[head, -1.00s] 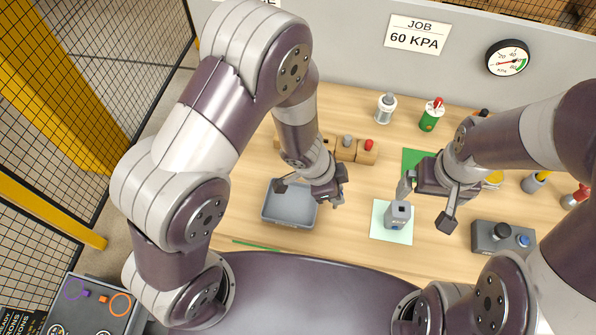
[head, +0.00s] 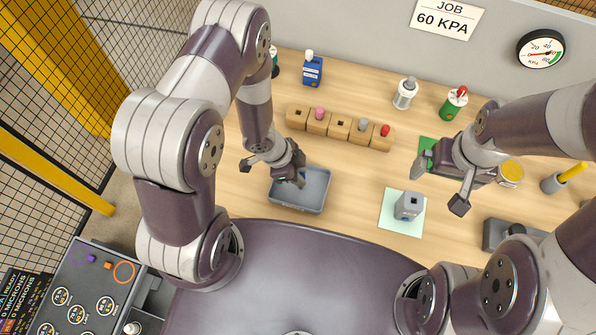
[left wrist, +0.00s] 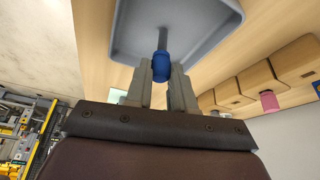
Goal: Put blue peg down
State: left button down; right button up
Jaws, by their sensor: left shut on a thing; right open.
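My left gripper (left wrist: 162,70) is shut on the blue peg (left wrist: 160,64), which shows between its fingertips in the left wrist view. The peg has a thinner grey-blue end pointing toward the grey tray (left wrist: 205,40). In the head view the left gripper (head: 275,172) is at the upper left part of the grey tray (head: 322,205); the peg is mostly hidden there. I cannot tell whether the peg touches the tray. My right gripper (head: 440,187) is open and empty, above and right of a grey block (head: 408,206) on a pale green mat (head: 388,222).
A row of wooden blocks (head: 341,126) behind the tray holds pink (head: 319,113), grey (head: 362,124) and red (head: 385,130) pegs; other holes look empty. A blue bottle (head: 312,71), a grey-white canister (head: 405,93) and a green canister (head: 453,102) stand farther back. Bare wood lies between tray and mat.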

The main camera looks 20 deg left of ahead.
pick_arm(q)
jog(key=shift+f, duration=0.15)
jog(key=c, duration=1)
grip_release()
jog(key=shift+w, duration=0.1)
jog(key=shift+o, duration=0.2)
jog(key=w+a+r+n+t+y+p, duration=0.1)
jog(key=a+r+n+y, duration=0.3)
jog(key=r, duration=0.6)
jog(key=w+a+r+n+t+y+p, duration=0.15)
jog(key=a+r+n, duration=0.25)
jog(key=a+r, duration=0.45)
jog(key=s+d+r+n+g+h, duration=0.1)
jog(key=s+d+r+n+g, duration=0.1)
jog(key=s+d+r+n, duration=0.2)
notch_tip(320, 180, up, 3)
jog(key=s+n, duration=0.2)
jog(key=n, duration=0.1)
jog(key=shift+d, duration=0.2)
